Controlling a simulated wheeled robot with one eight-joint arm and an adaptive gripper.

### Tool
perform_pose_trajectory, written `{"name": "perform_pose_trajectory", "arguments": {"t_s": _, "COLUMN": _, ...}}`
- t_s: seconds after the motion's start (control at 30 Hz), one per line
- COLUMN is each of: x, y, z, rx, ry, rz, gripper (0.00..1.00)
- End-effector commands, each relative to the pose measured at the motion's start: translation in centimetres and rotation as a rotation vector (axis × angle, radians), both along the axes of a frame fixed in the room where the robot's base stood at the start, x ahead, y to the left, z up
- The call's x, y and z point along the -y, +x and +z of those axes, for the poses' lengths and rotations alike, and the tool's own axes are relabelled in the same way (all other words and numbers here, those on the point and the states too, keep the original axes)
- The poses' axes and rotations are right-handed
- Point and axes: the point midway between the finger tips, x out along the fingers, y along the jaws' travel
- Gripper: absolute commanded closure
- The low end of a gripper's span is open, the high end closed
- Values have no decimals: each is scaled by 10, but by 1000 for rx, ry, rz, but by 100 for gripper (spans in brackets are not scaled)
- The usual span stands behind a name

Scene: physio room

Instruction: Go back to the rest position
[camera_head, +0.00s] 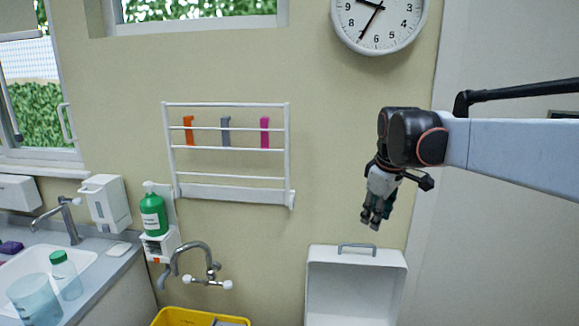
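My gripper (372,216) hangs at the end of my arm, which reaches in from the right edge. It points down in front of the beige wall, above and a little right of a white open box (355,285) with a grey handle. The fingertips look close together, but they are small and dark, so I cannot tell whether they are open or shut. I see no object held between them.
A white wall rack (228,192) with coloured strips is left of my gripper. A wall clock (379,24) is above. A wall tap (203,265), a yellow bin (172,316), a green bottle (153,213) and a sink counter (110,268) are lower left.

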Motion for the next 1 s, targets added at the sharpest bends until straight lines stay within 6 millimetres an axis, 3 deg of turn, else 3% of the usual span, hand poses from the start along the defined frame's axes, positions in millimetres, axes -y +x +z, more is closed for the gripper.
{"name": "perform_pose_trajectory", "arguments": {"t_s": 0.03, "x": -1, "y": -18, "z": 0, "rx": 16, "ry": 11, "rz": -34, "gripper": 69}}
{"name": "perform_pose_trajectory", "arguments": {"t_s": 0.27, "x": -6, "y": -91, "z": -5, "rx": 90, "ry": 78, "rz": -206, "gripper": 69}}
{"name": "perform_pose_trajectory", "arguments": {"t_s": 0.47, "x": -9, "y": -153, "z": -23, "rx": 154, "ry": 146, "rz": -352, "gripper": 69}}
{"name": "perform_pose_trajectory", "arguments": {"t_s": 0.8, "x": -13, "y": -249, "z": -80, "rx": 254, "ry": 282, "rz": -587, "gripper": 69}}
{"name": "perform_pose_trajectory", "arguments": {"t_s": 1.0, "x": -14, "y": -281, "z": -110, "rx": 291, "ry": 344, "rz": -676, "gripper": 69}}
